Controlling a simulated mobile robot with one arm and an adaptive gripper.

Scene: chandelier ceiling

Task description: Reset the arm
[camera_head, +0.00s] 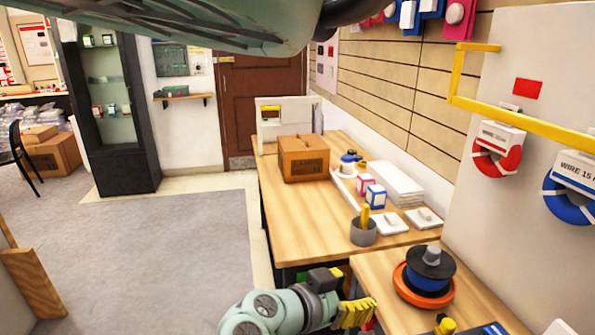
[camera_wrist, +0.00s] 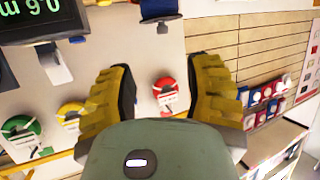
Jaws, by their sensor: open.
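My gripper (camera_head: 357,313) shows at the bottom of the head view, with yellow ridged fingers beside the front edge of the near table. In the wrist view my gripper (camera_wrist: 160,88) has its two yellow fingers spread wide apart, with nothing between them. Behind the gap, a red wire coil (camera_wrist: 166,97) hangs on the wall panel, apart from the fingers. My grey-green arm runs along the bottom of the head view, and another part of it crosses the top.
The near table (camera_head: 380,290) holds a blue and orange spool (camera_head: 428,280). The farther table (camera_head: 285,215) bears a cardboard box (camera_head: 303,158), a pen cup (camera_head: 363,231) and small boxes. A yellow rail (camera_head: 520,122) juts from the right wall. Grey carpet (camera_head: 160,260) lies clear at left.

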